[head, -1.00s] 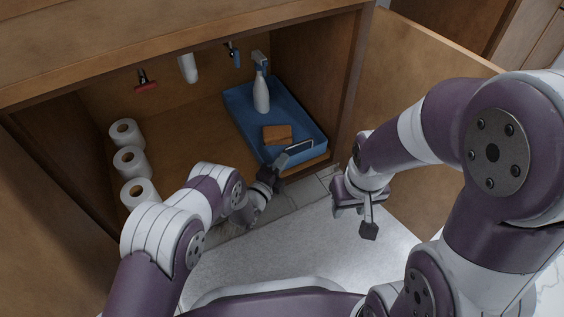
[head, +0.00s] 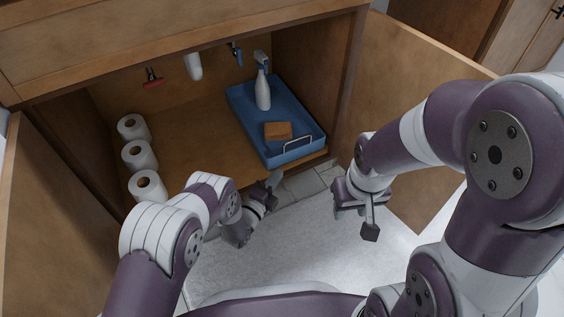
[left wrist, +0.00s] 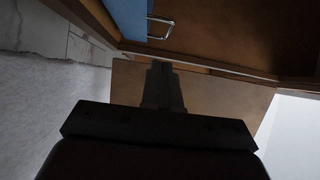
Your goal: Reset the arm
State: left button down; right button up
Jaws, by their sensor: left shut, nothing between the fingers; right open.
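My left gripper (head: 272,182) is shut and empty, low in front of the open cabinet, just short of the blue tray's handle side. In the left wrist view its shut fingers (left wrist: 162,85) show dark, apart from the tray's metal handle (left wrist: 160,27). My right gripper (head: 369,216) is open and empty, pointing down over the floor right of the cabinet opening. The blue tray (head: 243,115) stands on the cabinet floor at the right, its handle (head: 297,143) facing out. A white spray bottle (head: 263,92) and a brown sponge (head: 278,130) are in the tray.
Several toilet rolls (head: 139,155) stand at the cabinet's left. Open doors flank the cabinet, left (head: 50,215) and right (head: 415,110). Pale rug (head: 300,240) lies in front.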

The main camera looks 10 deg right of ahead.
pick_arm(q)
jog(key=s+a+f+n+g+y+p, duration=0.2)
jog(key=s+a+f+n+g+y, duration=0.35)
jog(key=s+a+f+n, duration=0.35)
jog(key=s+a+r+n+g+y+p, duration=0.2)
jog(key=s+a+r+n+g+p, duration=0.15)
jog(key=r, duration=0.65)
jog(key=s+a+r+n+g+y+p, duration=0.25)
jog(key=s+a+r+n, duration=0.2)
jog(key=r, duration=0.45)
jog(key=s+a+r+n+g+y+p, duration=0.1)
jog(key=s+a+r+n+g+p, duration=0.25)
jog(key=r, duration=0.65)
jog(key=s+a+r+n+t+p, duration=0.1)
jog(key=r+n+p, duration=0.1)
jog(key=r+p, duration=1.8)
jog(key=s+a+r+n+t+p, duration=0.1)
jog(key=s+a+r+n+p, duration=0.1)
jog(key=r+p, duration=1.9)
notch_tip(320, 180, up, 15)
jog(key=shift+s+p, duration=0.2)
jog(key=shift+p, duration=0.1)
pick_arm(e)
notch_tip(320, 180, up, 54)
